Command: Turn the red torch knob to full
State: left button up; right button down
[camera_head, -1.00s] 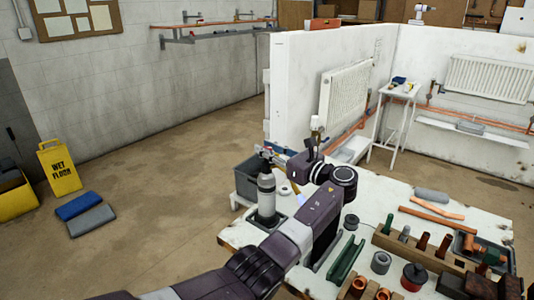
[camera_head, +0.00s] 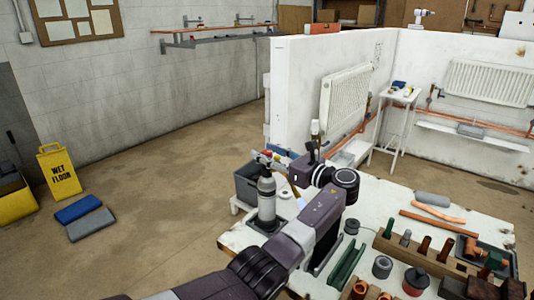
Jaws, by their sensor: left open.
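The torch is a grey cylinder (camera_head: 267,197) standing upright at the left end of the white workbench. A small red part, which looks like its red knob (camera_head: 265,154), shows at its top. My left arm rises from the bottom edge and bends back left at the wrist. My left gripper (camera_head: 273,159) is open at the torch's top, close beside the red knob. The fingers and torch head overlap and are small, so I cannot tell whether they touch. The knob's turn position cannot be made out. My right gripper is out of view.
A dark grey bin (camera_head: 247,182) stands behind the torch. The workbench (camera_head: 375,205) holds copper pipes, a wooden fitting rack (camera_head: 430,262) and a green angled piece (camera_head: 346,263) right of my arm. A yellow wet-floor sign (camera_head: 60,171) stands left on open floor.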

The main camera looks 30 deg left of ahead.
pick_arm(q)
jog(key=s+d, duration=0.2)
jog(key=d, duration=1)
dwell(0.3)
